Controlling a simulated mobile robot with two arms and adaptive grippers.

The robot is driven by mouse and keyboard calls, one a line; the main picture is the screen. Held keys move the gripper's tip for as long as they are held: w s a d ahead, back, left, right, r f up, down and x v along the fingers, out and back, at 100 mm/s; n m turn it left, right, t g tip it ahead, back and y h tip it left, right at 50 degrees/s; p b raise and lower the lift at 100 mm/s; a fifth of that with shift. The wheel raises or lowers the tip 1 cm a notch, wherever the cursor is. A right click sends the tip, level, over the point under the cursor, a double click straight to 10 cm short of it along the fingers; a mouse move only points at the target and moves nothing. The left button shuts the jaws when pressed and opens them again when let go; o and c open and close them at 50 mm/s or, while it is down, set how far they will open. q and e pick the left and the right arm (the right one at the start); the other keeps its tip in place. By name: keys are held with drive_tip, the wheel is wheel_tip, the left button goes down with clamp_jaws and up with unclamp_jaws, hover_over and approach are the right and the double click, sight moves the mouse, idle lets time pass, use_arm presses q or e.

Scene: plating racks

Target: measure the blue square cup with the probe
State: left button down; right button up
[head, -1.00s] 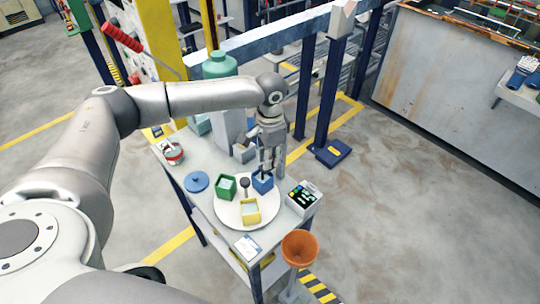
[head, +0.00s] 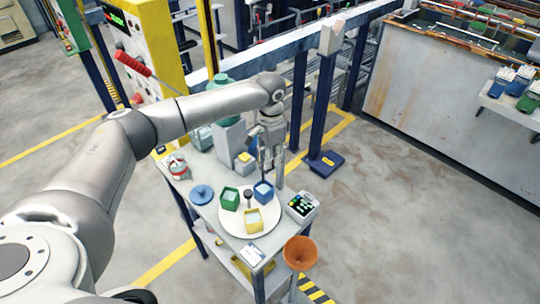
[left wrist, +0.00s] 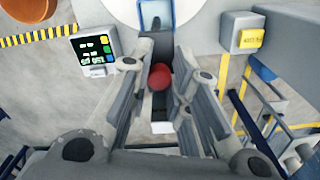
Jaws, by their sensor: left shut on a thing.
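The blue square cup (head: 263,192) stands on a round white plate (head: 238,229), with a green square cup (head: 229,201) and a yellow square cup (head: 253,221) near it. My left gripper (head: 270,160) is above and just behind the blue cup. It is shut on the probe, whose red round end (left wrist: 160,77) shows between the fingers in the left wrist view. In the head view a thin dark part of the probe (head: 262,166) points down toward the blue cup; I cannot tell whether its tip is inside. My right gripper is not in view.
A meter box (head: 302,207) with a dark display stands right of the plate. A blue lid-like disc (head: 201,194) lies left of it. A grey box with a yellow label (head: 244,161) and a green bottle stand behind.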

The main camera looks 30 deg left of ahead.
use_arm(q)
drive_tip(key=shift+w+r, duration=0.15)
drive_tip(key=shift+r, duration=0.1)
drive_tip(key=c, duration=1.7)
unclamp_jaws()
drive_tip(key=shift+o, duration=1.8)
drive_tip(key=shift+r, duration=0.1)
wheel_tip(320, 180, up, 12)
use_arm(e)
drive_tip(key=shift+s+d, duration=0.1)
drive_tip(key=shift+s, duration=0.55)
